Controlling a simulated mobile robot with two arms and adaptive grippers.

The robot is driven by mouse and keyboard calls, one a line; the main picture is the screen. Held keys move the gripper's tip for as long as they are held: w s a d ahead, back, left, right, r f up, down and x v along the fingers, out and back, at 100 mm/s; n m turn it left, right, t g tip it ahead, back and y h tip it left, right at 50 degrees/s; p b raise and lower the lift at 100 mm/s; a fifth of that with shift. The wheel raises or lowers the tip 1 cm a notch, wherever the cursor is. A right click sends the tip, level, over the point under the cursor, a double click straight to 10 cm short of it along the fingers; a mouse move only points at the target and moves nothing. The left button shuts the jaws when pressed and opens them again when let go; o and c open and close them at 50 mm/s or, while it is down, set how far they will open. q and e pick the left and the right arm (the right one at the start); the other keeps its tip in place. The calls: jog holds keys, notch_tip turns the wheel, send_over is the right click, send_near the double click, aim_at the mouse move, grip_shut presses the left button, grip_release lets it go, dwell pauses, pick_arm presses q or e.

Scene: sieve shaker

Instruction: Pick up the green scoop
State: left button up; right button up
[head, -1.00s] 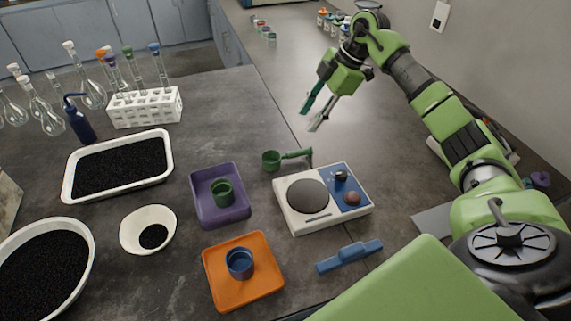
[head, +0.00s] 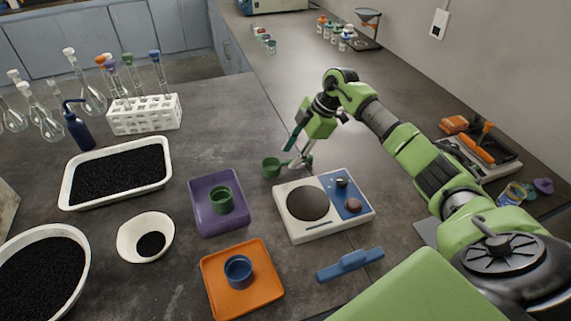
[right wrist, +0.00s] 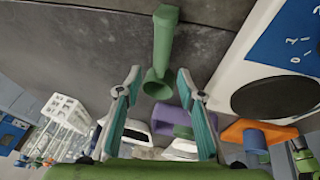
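The green scoop (head: 271,168) lies on the dark bench, just behind the white and blue balance (head: 283,207). My right gripper (head: 297,158) is directly at the scoop in the head view, pointing down, with its fingers partly covering the handle. In the right wrist view the scoop (right wrist: 163,46) shows with its cup and handle in line between the fingertips. The right gripper (right wrist: 160,78) is open there, with a gap on both sides of the scoop. I cannot tell whether a finger touches it. My left gripper is not in view.
A purple tray (head: 240,223) with a green cup and an orange tray (head: 214,291) with a blue cup stand left of the balance. A blue object (head: 350,263) lies in front. A white test tube rack (head: 145,117) stands farther back.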

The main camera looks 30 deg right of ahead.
aim_at(286, 162)
jog(key=x, duration=0.3)
jog(key=shift+w+a+f, duration=0.1)
jog(key=shift+a+f, duration=0.15)
grip_shut()
jog(key=shift+r, duration=0.1)
